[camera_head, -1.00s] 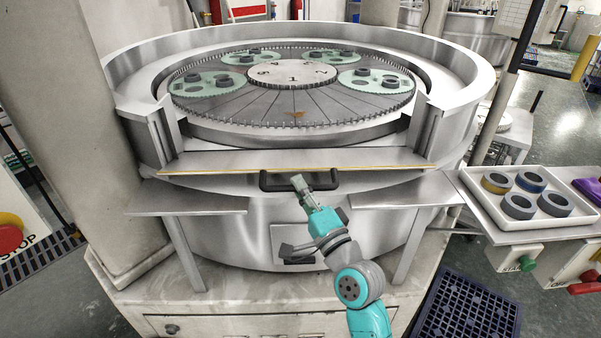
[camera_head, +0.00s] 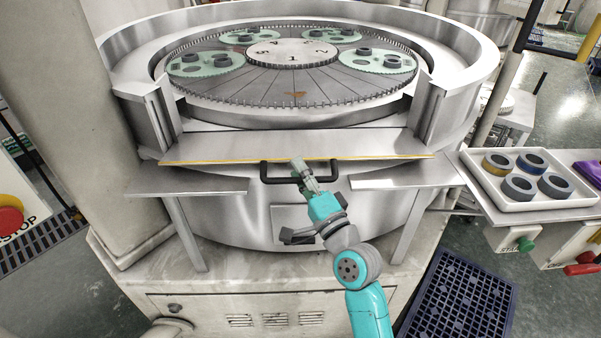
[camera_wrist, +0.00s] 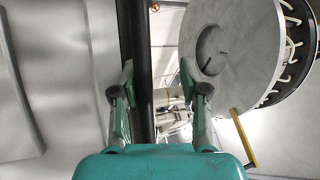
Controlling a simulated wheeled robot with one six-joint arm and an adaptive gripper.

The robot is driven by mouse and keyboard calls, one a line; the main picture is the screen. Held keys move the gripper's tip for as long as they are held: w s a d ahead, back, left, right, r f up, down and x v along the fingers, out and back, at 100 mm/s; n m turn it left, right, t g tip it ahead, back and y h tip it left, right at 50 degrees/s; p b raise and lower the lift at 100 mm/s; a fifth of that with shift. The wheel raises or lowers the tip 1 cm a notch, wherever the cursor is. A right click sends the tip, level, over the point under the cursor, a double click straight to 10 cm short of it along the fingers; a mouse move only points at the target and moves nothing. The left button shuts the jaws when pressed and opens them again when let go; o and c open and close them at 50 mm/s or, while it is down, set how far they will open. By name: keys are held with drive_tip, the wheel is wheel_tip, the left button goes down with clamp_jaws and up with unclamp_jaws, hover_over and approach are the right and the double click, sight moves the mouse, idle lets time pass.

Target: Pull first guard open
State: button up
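The first guard (camera_head: 230,147) is a flat metal panel with a yellow front edge, at the front opening of the round lapping machine. Its black bar handle (camera_head: 280,182) sticks out along the front edge. My gripper (camera_head: 298,164) is at the middle of this handle, reaching up from below right. In the wrist view the handle (camera_wrist: 138,60) runs between my fingers (camera_wrist: 158,85), nearer the left one. A gap shows between the bar and the right finger, so the gripper looks open around the handle. Contact with the left finger cannot be told.
Metal shelves flank the guard on the left (camera_head: 190,187) and right (camera_head: 400,177). A white tray (camera_head: 545,203) with several rings stands at right, above a control box with a green button (camera_head: 525,244). A dark floor grate (camera_head: 460,300) lies below. A thick column (camera_head: 85,110) stands at left.

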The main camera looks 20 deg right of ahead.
drive_tip(key=shift+s+r, duration=0.1)
drive_tip(key=v, duration=1.2)
drive_tip(key=shift+d, duration=0.1)
drive_tip(key=c, duration=0.6)
drive_tip(key=w+f+m+h, duration=0.1)
drive_tip(key=f+m+h, duration=0.1)
drive_tip(key=m, duration=0.2)
drive_tip(key=w+f+m+h, duration=0.1)
drive_tip(key=f+m+h, duration=0.1)
drive_tip(key=m, duration=0.3)
drive_tip(key=w+f+m+t+h, duration=0.1)
drive_tip(key=f+m+h, duration=0.1)
drive_tip(key=f+m, duration=0.2)
drive_tip(key=shift+w+a, duration=0.2)
drive_tip(key=shift+a, duration=0.15)
clamp_jaws()
drive_tip(key=s+a+f+m+t+h, duration=0.25)
drive_tip(key=a+f+m+h, duration=0.2)
drive_tip(key=m, duration=0.75)
drive_tip(key=s+r+x, duration=0.1)
drive_tip(key=r+x, duration=0.1)
drive_tip(key=x, duration=1)
drive_tip(key=shift+s+d, duration=0.25)
drive_tip(key=shift+s, duration=0.05)
